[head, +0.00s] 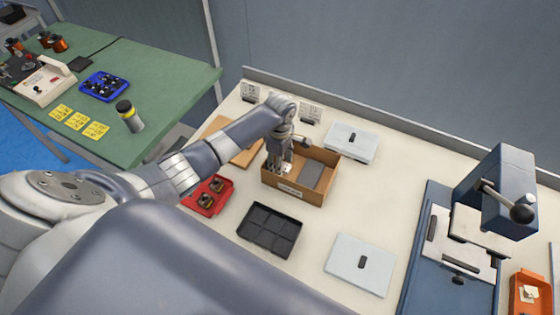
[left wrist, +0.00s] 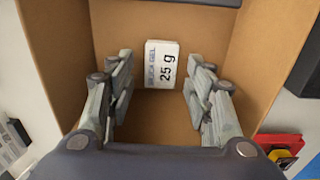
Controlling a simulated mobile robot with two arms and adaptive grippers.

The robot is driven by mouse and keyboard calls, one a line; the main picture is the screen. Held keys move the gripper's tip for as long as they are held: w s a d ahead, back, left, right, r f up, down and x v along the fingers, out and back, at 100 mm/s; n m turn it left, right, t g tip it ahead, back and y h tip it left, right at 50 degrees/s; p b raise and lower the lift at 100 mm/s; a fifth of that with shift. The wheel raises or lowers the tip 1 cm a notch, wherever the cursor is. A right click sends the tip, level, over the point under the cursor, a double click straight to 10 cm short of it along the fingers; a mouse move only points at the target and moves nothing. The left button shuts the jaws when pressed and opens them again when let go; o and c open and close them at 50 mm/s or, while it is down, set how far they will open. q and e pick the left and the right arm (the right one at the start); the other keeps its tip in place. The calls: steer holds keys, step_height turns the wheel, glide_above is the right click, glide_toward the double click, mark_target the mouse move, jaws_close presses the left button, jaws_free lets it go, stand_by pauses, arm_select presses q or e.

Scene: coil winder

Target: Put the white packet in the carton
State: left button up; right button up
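The open brown carton (head: 309,198) stands on the white bench; its walls also show in the left wrist view (left wrist: 262,65). The white packet (left wrist: 161,64), printed "25 g", lies inside on the carton floor near one wall. My left gripper (head: 279,163) reaches down into the carton. In the left wrist view its two fingers (left wrist: 160,75) are spread on either side of the packet, with gaps, not touching it. In the head view the fingers hide most of the packet. My right gripper is not in view.
A grey slab (head: 312,176) sits in the carton. A black divided tray (head: 269,230), a red tray (head: 208,196) with small parts, and white lidded boxes (head: 349,143) (head: 360,264) stand around it. A blue press (head: 497,190) stands at right.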

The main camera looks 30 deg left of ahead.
arm_select(q)
step_height(320, 180, up, 12)
steer(key=shift+r+b, duration=0.2)
steer(key=shift+b, duration=0.25)
stand_by(0.6)
